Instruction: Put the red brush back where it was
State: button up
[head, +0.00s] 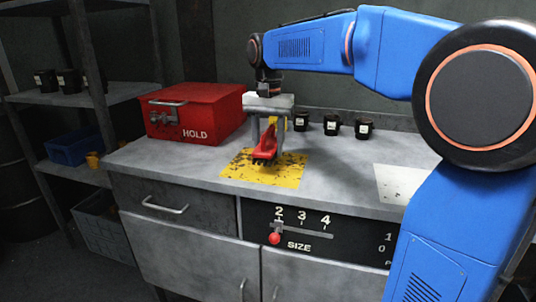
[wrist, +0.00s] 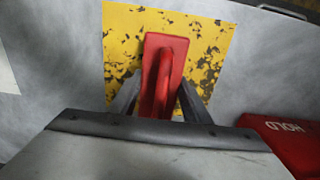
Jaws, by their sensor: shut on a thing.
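The red brush (head: 265,146) with dark bristles is in my gripper (head: 266,133), over the worn yellow patch (head: 288,174) on the grey bench. In the wrist view the red brush (wrist: 164,66) lies between the two dark fingers of my gripper (wrist: 158,100), with the yellow patch (wrist: 120,42) around it. The fingers are shut on its handle. The bristles are at or just above the patch; I cannot tell whether they touch it.
A red HOLD box (head: 196,113) stands left of the patch. Several black cups (head: 332,126) line the back of the bench (head: 333,176). A pale marked plate (head: 398,184) lies to the right. A size slider with a red knob (head: 274,238) is on the front.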

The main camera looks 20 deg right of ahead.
jog(key=shift+f, duration=1.45)
jog(key=shift+f, duration=0.1)
jog(key=o, duration=1)
notch_tip(320, 180, up, 12)
jog(key=shift+r, duration=0.15)
